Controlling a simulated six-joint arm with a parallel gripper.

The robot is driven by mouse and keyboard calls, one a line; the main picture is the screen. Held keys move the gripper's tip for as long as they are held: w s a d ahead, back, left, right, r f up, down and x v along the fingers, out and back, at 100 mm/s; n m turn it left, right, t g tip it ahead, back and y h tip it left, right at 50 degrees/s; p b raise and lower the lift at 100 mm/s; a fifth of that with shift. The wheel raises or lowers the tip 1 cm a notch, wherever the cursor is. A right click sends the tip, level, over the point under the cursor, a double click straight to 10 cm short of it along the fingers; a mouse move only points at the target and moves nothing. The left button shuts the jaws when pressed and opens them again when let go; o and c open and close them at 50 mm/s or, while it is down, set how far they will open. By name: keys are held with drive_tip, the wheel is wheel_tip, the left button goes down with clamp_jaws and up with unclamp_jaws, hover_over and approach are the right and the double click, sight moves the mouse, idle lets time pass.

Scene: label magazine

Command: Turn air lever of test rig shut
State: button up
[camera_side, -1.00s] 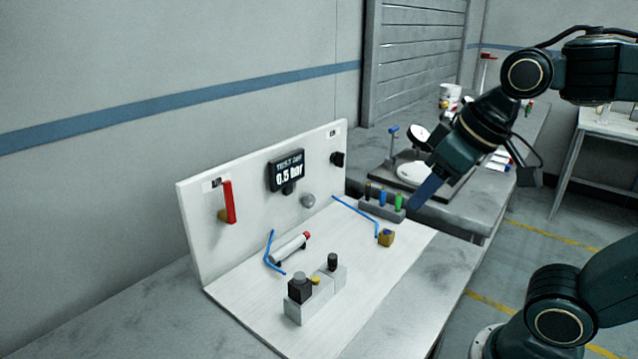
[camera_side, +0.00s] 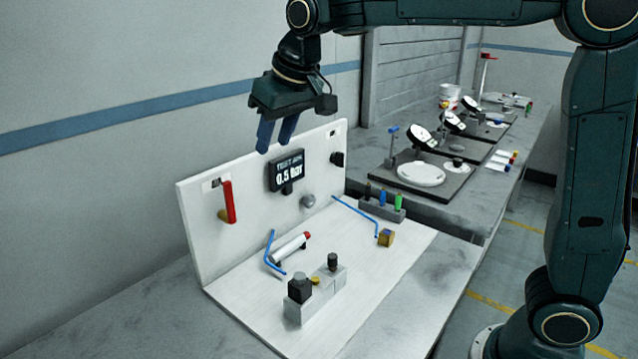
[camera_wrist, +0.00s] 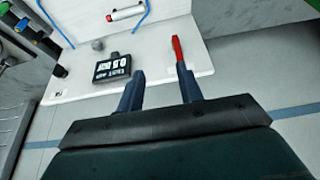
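The red air lever (camera_side: 229,202) is on the left part of the white upright panel of the test rig (camera_side: 205,250), on a brass-coloured fitting. It stands nearly vertical. My gripper (camera_side: 274,147) is above and in front of the panel's top edge, right of the lever and apart from it. Its two blue fingers point down, spread apart with nothing between them. In the wrist view the lever (camera_wrist: 178,50) shows just beyond the right fingertip, and the gripper (camera_wrist: 158,73) is open. The display (camera_side: 287,171) reads 0.5 bar.
A grey knob (camera_side: 308,201) sits on the panel below the display. On the rig's base are a cylinder with a red end (camera_side: 291,248), a grey block with black knobs (camera_side: 315,296), blue tubes and a brass block (camera_side: 386,238). Round gauges (camera_side: 422,138) stand on the bench behind.

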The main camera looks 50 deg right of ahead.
approach(227, 198)
drive_tip(key=r, duration=0.2)
drive_tip(key=shift+d+r, duration=0.35)
drive_tip(key=shift+d, duration=0.05)
drive_tip(key=shift+f, duration=0.15)
drive_tip(key=x, duration=1.3)
drive_tip(key=shift+f, duration=0.3)
clamp_jaws()
